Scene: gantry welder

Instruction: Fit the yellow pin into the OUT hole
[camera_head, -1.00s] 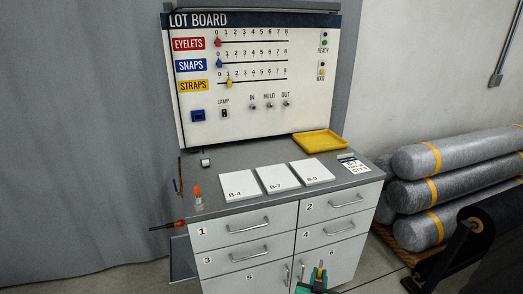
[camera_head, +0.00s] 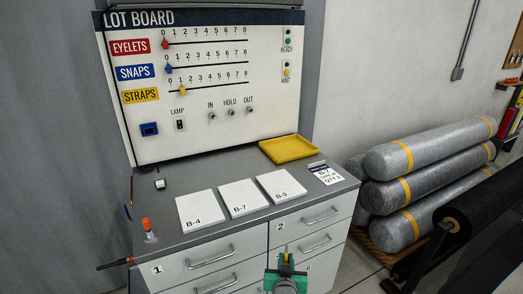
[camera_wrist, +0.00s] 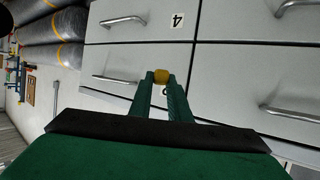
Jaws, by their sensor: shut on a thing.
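My gripper (camera_head: 286,272) is low in front of the cabinet drawers, below the worktop. In the wrist view its green fingers (camera_wrist: 161,84) are shut on the yellow pin (camera_wrist: 161,75), whose rounded end shows between the fingertips. The pin also shows as a small yellow tip (camera_head: 286,258) in the head view. The OUT hole (camera_head: 250,110) is a small round socket on the white lot board (camera_head: 150,140), at the right end of the row IN, HOLD, OUT. My gripper is well apart from it, lower and to the right.
Cards B-4 (camera_head: 201,210), B-7 (camera_head: 243,201) and B-9 (camera_head: 281,186) lie on the grey worktop (camera_head: 183,180). A yellow tray (camera_head: 290,149) sits at its back right. An orange-capped bottle (camera_head: 148,229) stands at the front left. Wrapped rolls (camera_head: 430,160) lie to the right.

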